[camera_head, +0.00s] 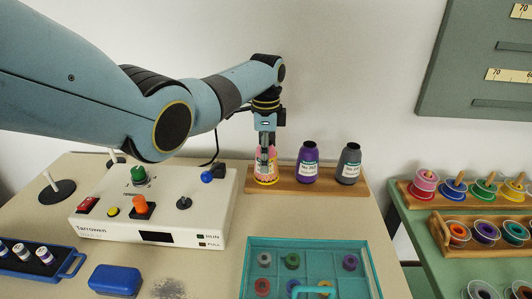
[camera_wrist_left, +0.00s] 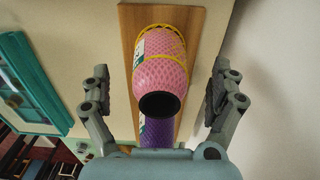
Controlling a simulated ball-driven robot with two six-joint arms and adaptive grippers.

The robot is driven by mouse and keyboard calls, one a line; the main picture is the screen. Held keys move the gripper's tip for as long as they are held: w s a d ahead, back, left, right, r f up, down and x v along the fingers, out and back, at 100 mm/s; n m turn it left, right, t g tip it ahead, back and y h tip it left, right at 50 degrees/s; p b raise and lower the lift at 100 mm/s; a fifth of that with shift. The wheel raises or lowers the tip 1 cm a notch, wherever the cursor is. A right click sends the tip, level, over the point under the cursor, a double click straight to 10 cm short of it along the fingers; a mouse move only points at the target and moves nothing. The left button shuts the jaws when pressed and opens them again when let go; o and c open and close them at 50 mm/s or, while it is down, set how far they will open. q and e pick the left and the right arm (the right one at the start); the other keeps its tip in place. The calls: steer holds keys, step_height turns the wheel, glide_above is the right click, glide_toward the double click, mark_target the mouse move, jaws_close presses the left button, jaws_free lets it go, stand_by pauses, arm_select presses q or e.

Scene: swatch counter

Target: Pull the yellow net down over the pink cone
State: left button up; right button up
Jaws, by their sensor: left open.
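The pink cone (camera_head: 266,168) stands upright at the left end of a wooden board. In the left wrist view the pink cone (camera_wrist_left: 158,78) shows its dark open top towards me. The yellow net (camera_wrist_left: 176,40) is around the cone's lower part, with a yellow edge crossing its side; the upper part looks bare of yellow. A white label shows partly under the net. My left gripper (camera_head: 265,155) points down over the cone, and its open fingers (camera_wrist_left: 160,95) are on either side of the cone, apart from it. My right gripper is not in view.
The wooden board (camera_head: 335,189) also carries a purple cone (camera_head: 307,163) and a grey cone (camera_head: 349,164). A white control box (camera_head: 95,226) with knobs stands at left, close to the board. A teal tray (camera_head: 250,270) of spools lies in front.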

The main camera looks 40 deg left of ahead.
arm_select(q)
step_height(320, 180, up, 12)
stand_by(0.5)
steer(key=shift+f, duration=0.1)
stand_by(0.5)
